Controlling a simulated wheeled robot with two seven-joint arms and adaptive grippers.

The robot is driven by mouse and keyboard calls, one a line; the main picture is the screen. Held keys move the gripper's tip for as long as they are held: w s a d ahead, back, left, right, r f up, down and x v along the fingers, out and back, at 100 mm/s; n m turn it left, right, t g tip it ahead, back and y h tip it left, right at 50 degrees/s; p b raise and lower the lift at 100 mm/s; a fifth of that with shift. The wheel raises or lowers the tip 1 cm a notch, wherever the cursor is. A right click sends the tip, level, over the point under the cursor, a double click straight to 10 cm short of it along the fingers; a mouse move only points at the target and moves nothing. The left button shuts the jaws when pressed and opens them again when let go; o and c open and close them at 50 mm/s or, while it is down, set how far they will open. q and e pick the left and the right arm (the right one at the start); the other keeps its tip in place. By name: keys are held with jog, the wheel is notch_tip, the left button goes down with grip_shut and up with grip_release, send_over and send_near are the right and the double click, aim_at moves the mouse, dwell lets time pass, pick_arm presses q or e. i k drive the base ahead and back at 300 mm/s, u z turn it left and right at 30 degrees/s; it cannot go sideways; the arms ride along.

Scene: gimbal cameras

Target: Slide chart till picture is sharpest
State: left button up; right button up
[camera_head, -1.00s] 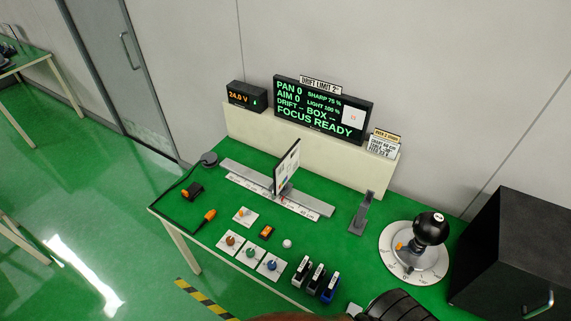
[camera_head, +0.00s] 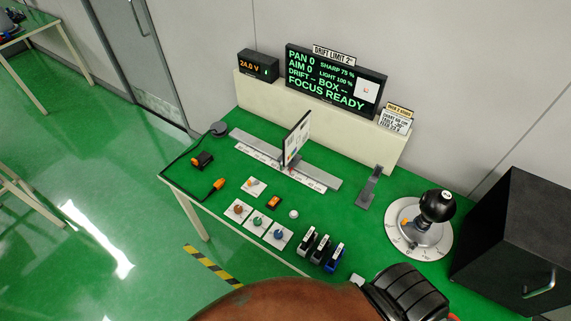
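The chart (camera_head: 297,138) is a thin upright white panel seen nearly edge-on. It stands on a grey rail with a white printed scale (camera_head: 317,177) along its front, a little right of the rail's middle. The display (camera_head: 336,79) reads PAN 0, AIM 0, SHARP 75 %, LIGHT 100 %, DRIFT --, BOX --, FOCUS READY, with a small white picture inset (camera_head: 367,91). A black gimbal camera (camera_head: 437,206) stands on a round white dial at the right. A brown and black arm part of mine fills the bottom edge. Neither gripper's fingertips show.
A 24.0 V box (camera_head: 258,66) sits on the back ledge. Knob cards (camera_head: 257,223), an orange-tipped cable (camera_head: 217,185), several small clamps (camera_head: 320,247) and a grey bracket (camera_head: 369,187) are on the green table. A black cabinet (camera_head: 513,240) stands at the right.

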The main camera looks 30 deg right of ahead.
aim_at(297, 137)
jog(key=z, duration=1.25)
